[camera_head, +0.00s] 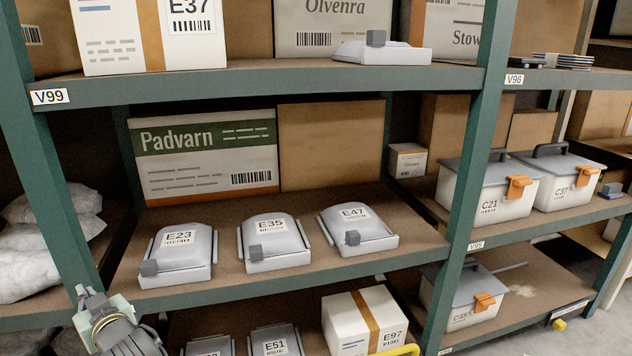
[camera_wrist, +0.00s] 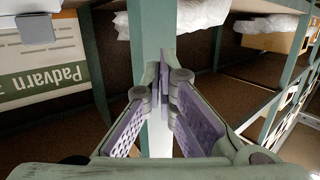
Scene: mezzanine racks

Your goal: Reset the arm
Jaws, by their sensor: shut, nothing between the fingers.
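My gripper (camera_wrist: 164,72) is shut and empty in the wrist view, its purple pads meeting in front of a green rack post (camera_wrist: 150,35). I cannot tell whether it touches the post. In the head view my arm's end (camera_head: 105,318) shows at the lower left, in front of the rack's left post (camera_head: 52,190); the fingertips are hard to make out there.
Grey-lidded cases E23 (camera_head: 178,256), E35 (camera_head: 266,244) and E47 (camera_head: 354,230) stand on the middle shelf. Behind them is a Padvarn box (camera_head: 190,185). Toolboxes C21 (camera_head: 490,190) and C37 (camera_head: 560,180) stand right.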

